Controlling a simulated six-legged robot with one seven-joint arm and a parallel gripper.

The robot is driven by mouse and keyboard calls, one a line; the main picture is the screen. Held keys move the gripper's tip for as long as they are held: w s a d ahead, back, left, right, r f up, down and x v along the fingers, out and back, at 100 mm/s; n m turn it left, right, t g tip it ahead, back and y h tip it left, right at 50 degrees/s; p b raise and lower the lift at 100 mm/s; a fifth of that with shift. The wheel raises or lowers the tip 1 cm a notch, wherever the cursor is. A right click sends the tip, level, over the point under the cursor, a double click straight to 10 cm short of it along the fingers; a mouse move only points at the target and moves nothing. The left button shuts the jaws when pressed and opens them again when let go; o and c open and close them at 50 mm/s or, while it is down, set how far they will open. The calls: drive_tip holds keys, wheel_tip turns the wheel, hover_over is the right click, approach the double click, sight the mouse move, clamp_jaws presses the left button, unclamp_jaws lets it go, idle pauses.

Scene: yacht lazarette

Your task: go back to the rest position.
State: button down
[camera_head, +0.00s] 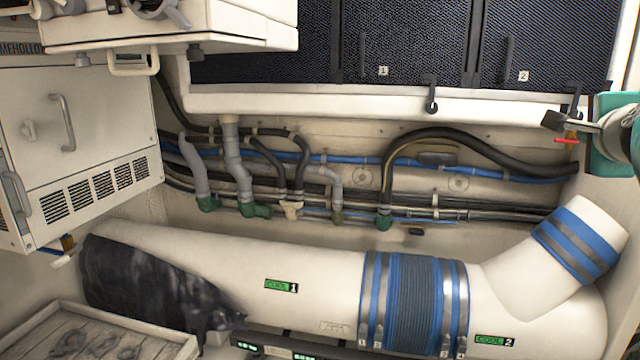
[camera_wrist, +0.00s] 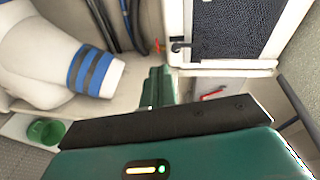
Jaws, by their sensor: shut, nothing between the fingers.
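My gripper (camera_wrist: 158,86) shows in the wrist view, with its green body and dark crossbar along the bottom. Its green fingers are together and hold nothing. They point toward the wall between the white pipe elbow and the dark mesh panel, and I see no contact with either. In the head view, a teal and pale grey part that appears to be my arm reaches in at the right edge, above the elbow.
A large white pipe (camera_head: 210,250) with a ribbed blue-grey sleeve (camera_head: 420,300) crosses the front. Its elbow (camera_wrist: 40,60) is near my gripper. Mesh panels (camera_head: 410,40), a vented white cabinet (camera_head: 85,140) and a wooden tray (camera_head: 165,345) surround it. Black latches (camera_head: 431,95) stick out.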

drive_tip(key=s+a+f+n+g+y, duration=0.25)
drive_tip(key=a+f+n, duration=0.35)
drive_tip(key=a+f, duration=0.4)
drive_tip(key=s+a+f+n+g+y, duration=0.1)
drive_tip(key=a+f+n+y, duration=0.3)
drive_tip(key=a+f+n, duration=0.45)
drive_tip(key=s+a+f+n+g, duration=0.2)
drive_tip(key=s+a+f+n, duration=0.2)
drive_tip(key=s+a+f, duration=0.2)
drive_tip(key=s+a+f+n+g+y, duration=0.1)
drive_tip(key=s+a+f+n+g, duration=0.2)
drive_tip(key=s+a+f, duration=0.3)
wheel_tip(320, 180, down, 4)
drive_tip(key=shift+s+a+f+n, duration=0.15)
drive_tip(key=shift+s+n, duration=0.1)
drive_tip(key=shift+n, duration=0.2)
drive_tip(key=shift+d, duration=0.2)
